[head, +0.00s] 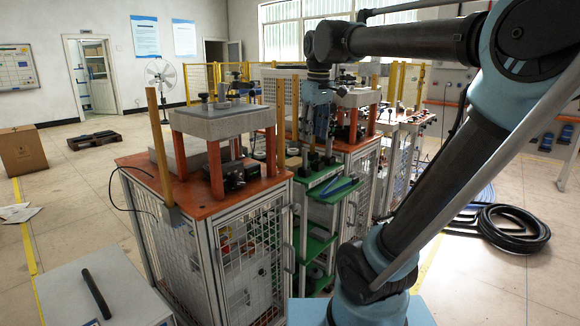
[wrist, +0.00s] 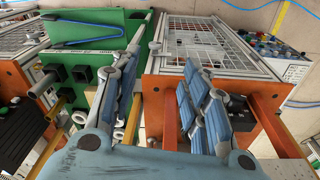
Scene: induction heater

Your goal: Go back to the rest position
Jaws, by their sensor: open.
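My gripper (head: 319,104) hangs at the end of my arm, in front of the benches near the green shelf rack (head: 318,205) in the head view. In the wrist view, its two blue-padded fingers are spread apart (wrist: 166,80), and I see nothing held between them. Behind the fingers are the green shelf (wrist: 108,28) on the left and an orange-sided bench (wrist: 158,108) with a mesh panel on the right. My arm covers part of the right side of the head view.
An orange-topped bench (head: 135,168) with a grey press-like fixture (head: 222,121) stands left of the rack. Another bench (head: 358,145) stands close behind. A grey cabinet (head: 108,290) is at front left. Black hoses (head: 512,228) lie on the right floor. The left floor is mostly clear.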

